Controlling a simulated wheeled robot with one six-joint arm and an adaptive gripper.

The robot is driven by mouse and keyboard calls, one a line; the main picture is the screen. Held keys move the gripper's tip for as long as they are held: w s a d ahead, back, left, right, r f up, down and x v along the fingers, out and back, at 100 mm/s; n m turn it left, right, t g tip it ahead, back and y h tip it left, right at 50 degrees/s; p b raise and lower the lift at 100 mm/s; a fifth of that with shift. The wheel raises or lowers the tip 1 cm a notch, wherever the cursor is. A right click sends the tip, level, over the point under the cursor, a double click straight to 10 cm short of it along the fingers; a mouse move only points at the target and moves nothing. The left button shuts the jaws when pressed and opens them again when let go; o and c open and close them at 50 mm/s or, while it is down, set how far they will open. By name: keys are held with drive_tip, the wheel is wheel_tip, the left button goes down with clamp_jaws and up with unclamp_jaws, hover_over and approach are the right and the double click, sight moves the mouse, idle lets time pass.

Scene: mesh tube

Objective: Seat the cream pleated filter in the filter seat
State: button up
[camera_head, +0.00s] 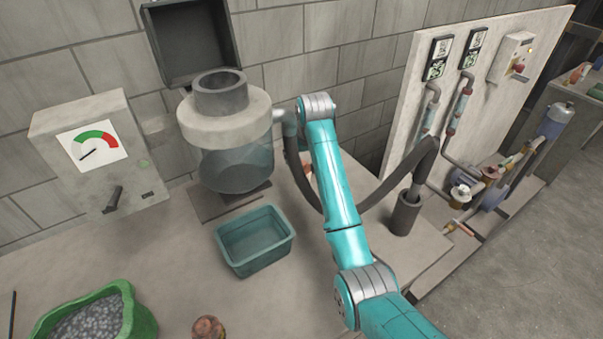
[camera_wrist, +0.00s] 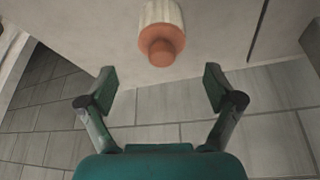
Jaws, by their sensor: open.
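The cream pleated filter (camera_wrist: 160,13) is at the top of the wrist view, on the pale counter, with its orange end cap (camera_wrist: 160,51) facing the camera. The top of the picture cuts off part of its body. My gripper (camera_wrist: 158,86) is open and empty, its two fingers apart and short of the filter. In the head view the gripper is hidden behind my teal arm. A small orange patch (camera_head: 305,143) shows beside the arm; I cannot tell if it is the filter. The dark grey collar (camera_head: 221,97) on the clear-bodied vessel appears to be the filter seat.
A teal bin (camera_head: 254,262) stands in front of the vessel. A green tub of grey granules (camera_head: 133,321) is at lower left, near a gauge box (camera_head: 122,190). A dark hose (camera_head: 389,189) arches right of my arm. A block wall closes the back.

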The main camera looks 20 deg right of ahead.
sight(302, 163)
drive_tip(key=shift+s+x, duration=0.2)
drive_tip(key=shift+x, duration=2.35)
drive_tip(key=shift+a+f, duration=0.1)
drive_tip(key=c, duration=1.2)
